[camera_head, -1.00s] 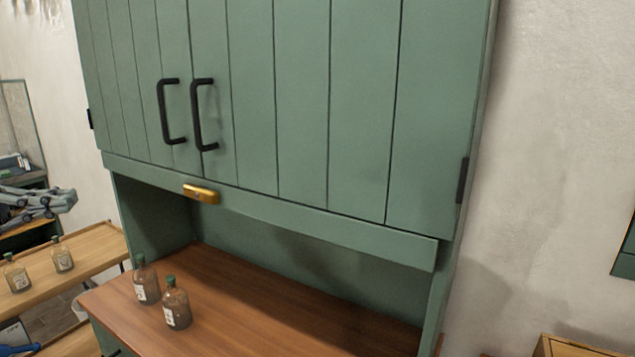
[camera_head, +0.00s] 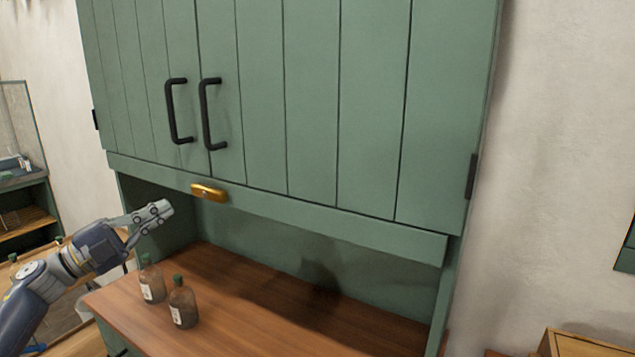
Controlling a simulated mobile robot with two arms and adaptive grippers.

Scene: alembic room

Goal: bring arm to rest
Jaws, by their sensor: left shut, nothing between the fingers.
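My left arm comes in from the left edge. Its gripper (camera_head: 163,209) is shut and empty, above and behind the two bottles in the picture and below left of the brass latch. The green cabinet (camera_head: 310,100) fills the middle, with two doors closed and two black handles, the left one (camera_head: 175,110) and the right one (camera_head: 210,113). The brass latch (camera_head: 209,193) sits on the rail under the doors. My right gripper is not in the view.
The counter's right part is clear. A wooden box (camera_head: 575,345) is at the bottom right.

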